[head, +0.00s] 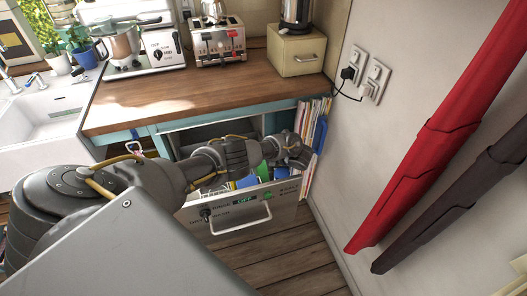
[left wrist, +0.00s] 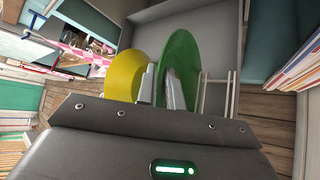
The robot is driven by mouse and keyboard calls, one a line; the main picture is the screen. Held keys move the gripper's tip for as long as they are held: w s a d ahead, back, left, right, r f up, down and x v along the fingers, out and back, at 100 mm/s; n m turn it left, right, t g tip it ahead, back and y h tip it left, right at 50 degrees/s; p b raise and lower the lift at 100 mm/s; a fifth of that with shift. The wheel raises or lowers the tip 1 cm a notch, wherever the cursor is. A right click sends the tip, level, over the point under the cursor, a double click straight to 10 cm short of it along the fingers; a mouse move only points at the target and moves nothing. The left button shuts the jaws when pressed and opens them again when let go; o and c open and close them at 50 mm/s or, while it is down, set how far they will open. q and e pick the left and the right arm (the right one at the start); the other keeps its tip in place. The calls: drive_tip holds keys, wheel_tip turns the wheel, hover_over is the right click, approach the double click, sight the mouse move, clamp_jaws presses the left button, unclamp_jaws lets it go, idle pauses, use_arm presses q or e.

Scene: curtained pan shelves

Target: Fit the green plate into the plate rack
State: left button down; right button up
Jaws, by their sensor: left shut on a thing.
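The green plate (left wrist: 182,52) stands on edge in the left wrist view, its lower part between the fingers of my left gripper (left wrist: 160,90). The gripper is shut on it. In the head view, my left arm reaches into the open dishwasher drawer (head: 240,215), and the arm hides most of its inside. Pale wire prongs of the plate rack (left wrist: 232,90) show just right of the green plate. A yellow plate (left wrist: 125,72) stands close on its left. I cannot tell whether the green plate sits in a slot. My right gripper is out of view.
Upright books or folders (head: 315,140) stand close at the drawer's right, next to the wall. Floor is clear in front of the drawer.

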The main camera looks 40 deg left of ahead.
use_arm(q)
drive_tip(key=shift+f+b, duration=0.65)
drive_tip(key=shift+f, duration=0.15)
drive_tip(key=c, duration=1.5)
unclamp_jaws()
drive_tip(key=shift+o, duration=0.2)
drive_tip(key=shift+d, duration=0.1)
drive_tip(key=shift+r, duration=0.1)
drive_tip(key=s+d+r+p, duration=0.8)
drive_tip(key=s+r+p, duration=0.3)
drive_tip(key=p, duration=0.6)
wheel_tip(320, 180, up, 2)
drive_tip(key=shift+s, duration=0.2)
